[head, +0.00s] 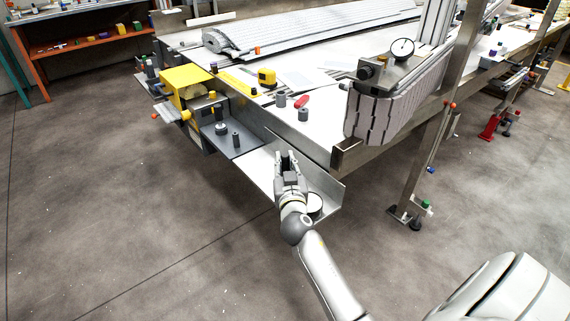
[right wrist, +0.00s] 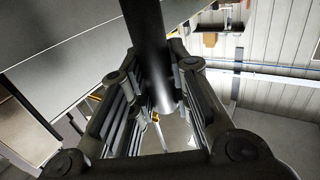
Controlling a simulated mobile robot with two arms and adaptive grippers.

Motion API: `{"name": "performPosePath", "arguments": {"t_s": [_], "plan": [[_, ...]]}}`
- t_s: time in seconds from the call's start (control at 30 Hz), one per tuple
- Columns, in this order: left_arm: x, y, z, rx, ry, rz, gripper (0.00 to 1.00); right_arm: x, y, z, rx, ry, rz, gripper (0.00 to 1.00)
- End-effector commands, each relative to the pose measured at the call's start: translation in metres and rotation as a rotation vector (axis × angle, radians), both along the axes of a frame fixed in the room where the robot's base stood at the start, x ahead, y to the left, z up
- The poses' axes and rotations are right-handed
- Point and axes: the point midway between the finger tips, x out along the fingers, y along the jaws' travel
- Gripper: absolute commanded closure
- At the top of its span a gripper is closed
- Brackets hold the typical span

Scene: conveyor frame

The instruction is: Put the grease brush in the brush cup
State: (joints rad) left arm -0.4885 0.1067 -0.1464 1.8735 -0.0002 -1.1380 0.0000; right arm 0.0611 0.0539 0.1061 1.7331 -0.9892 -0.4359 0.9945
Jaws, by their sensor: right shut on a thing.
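My right gripper (head: 287,158) is over the light grey side shelf at the front of the conveyor frame. In the right wrist view my right gripper (right wrist: 160,110) is shut on a dark, smooth cylinder (right wrist: 146,40), which looks like the handle of the grease brush. Its bristle end cannot be made out. A round container with a dark rim and pale inside (head: 315,203) stands on the shelf beside my forearm, partly hidden by it. Which thing is the brush cup I cannot tell for sure. My left gripper is not in view.
The light grey shelf (head: 262,172) has a raised wall at its right. A darker shelf (head: 240,145) to its left bears small dark parts (head: 221,128). A yellow machine (head: 187,85) stands beyond. Grey cylinders (head: 303,114) and a red part (head: 301,101) lie on the frame.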

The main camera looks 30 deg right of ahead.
Motion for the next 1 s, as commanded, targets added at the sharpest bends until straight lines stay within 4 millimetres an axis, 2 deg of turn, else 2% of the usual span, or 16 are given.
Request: {"name": "performPosePath", "arguments": {"t_s": [0.1,0.13,0.3,0.73,0.83,1.0], "plan": [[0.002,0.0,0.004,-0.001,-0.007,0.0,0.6,0.0,0.0,-0.001,0.0,-0.001,0.0,1.0],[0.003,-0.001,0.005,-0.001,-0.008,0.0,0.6,0.0,0.0,-0.001,0.0,-0.001,0.0,0.79],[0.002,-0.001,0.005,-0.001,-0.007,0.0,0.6,0.0,0.0,-0.001,0.0,-0.001,0.0,0.6],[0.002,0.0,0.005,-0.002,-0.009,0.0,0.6,0.0,0.0,0.002,0.0,-0.001,0.0,0.6],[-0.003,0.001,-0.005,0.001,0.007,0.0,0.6,-0.013,0.007,-0.001,0.004,0.0,0.001,0.6],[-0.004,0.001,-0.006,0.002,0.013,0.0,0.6,-0.045,0.023,-0.001,0.004,0.0,0.0,0.6]]}}
